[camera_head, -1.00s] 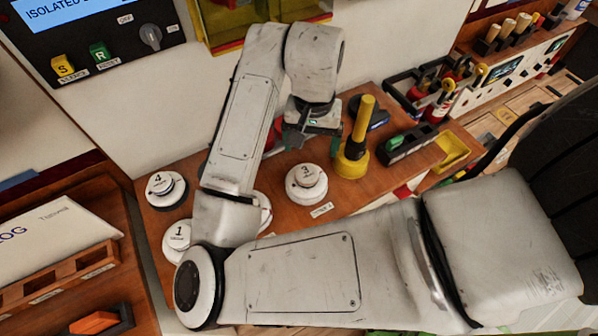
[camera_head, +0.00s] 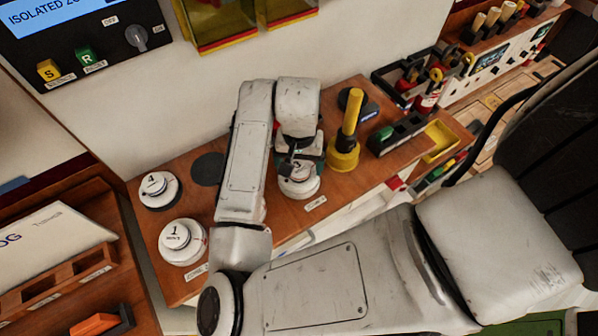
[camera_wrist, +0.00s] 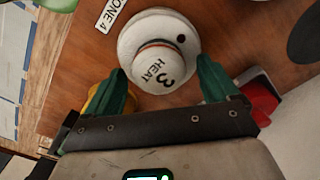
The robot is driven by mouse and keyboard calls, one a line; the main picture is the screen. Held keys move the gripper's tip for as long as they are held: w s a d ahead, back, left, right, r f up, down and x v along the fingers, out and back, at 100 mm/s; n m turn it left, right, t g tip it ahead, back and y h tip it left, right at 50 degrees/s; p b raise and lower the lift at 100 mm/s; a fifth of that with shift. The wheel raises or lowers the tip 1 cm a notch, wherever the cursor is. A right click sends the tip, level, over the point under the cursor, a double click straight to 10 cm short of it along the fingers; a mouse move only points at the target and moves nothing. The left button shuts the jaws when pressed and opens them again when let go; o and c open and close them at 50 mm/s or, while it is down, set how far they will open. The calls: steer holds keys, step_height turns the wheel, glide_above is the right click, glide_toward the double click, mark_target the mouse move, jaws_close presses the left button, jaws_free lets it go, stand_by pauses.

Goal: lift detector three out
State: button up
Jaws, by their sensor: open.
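Detector three is a white round detector marked "3 HEAT" (camera_wrist: 152,68), seated on the wooden board. In the head view, detector three (camera_head: 302,188) is partly covered by my gripper (camera_head: 298,163), which is right over it. In the wrist view, my gripper (camera_wrist: 164,74) is open, with one green finger on each side of the detector's raised cap. Gaps show between the fingers and the cap, so nothing is held. I cannot tell the fingertips' exact height against the cap.
A yellow upright tool (camera_head: 345,150) stands close right of detector three. Detector four (camera_head: 158,190) and detector one (camera_head: 183,242) sit to the left. An empty dark round spot (camera_head: 207,169) lies behind my forearm's left side.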

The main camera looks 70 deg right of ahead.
steer(key=c, duration=1.2)
steer(key=shift+r, duration=0.15)
